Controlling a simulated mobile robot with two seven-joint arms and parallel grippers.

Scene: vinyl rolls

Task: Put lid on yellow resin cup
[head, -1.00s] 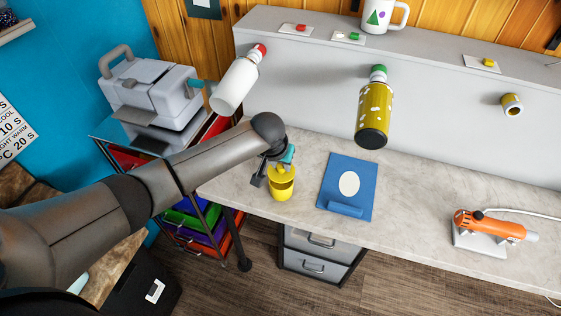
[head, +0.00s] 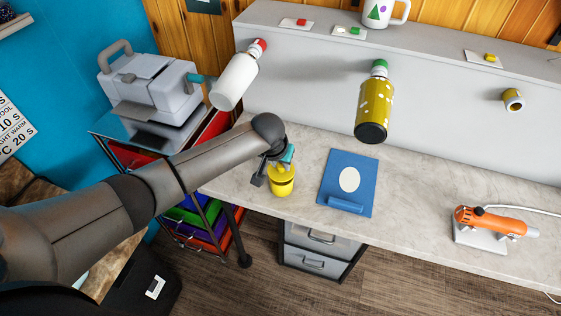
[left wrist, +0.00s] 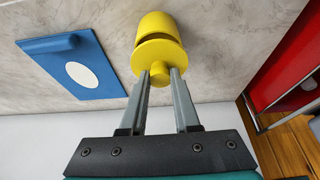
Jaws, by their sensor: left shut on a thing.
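The yellow resin cup (head: 281,188) stands on the worktop near its front edge in the head view. It also shows at the top of the left wrist view (left wrist: 157,20). My left gripper (left wrist: 161,76) is shut on the knob of the yellow lid (left wrist: 158,50), a round disc. The lid is over the cup's mouth, with a dark gap showing along part of the rim, so I cannot tell whether it sits flat. In the head view my left gripper (head: 280,166) is directly above the cup and partly hides the lid. My right gripper is not in view.
A blue board (head: 336,188) with a white oval lies right of the cup. An orange tool (head: 490,221) rests further right. A white bottle (head: 235,80) and a yellow bottle (head: 372,112) are behind. Bare worktop lies between the board and the tool.

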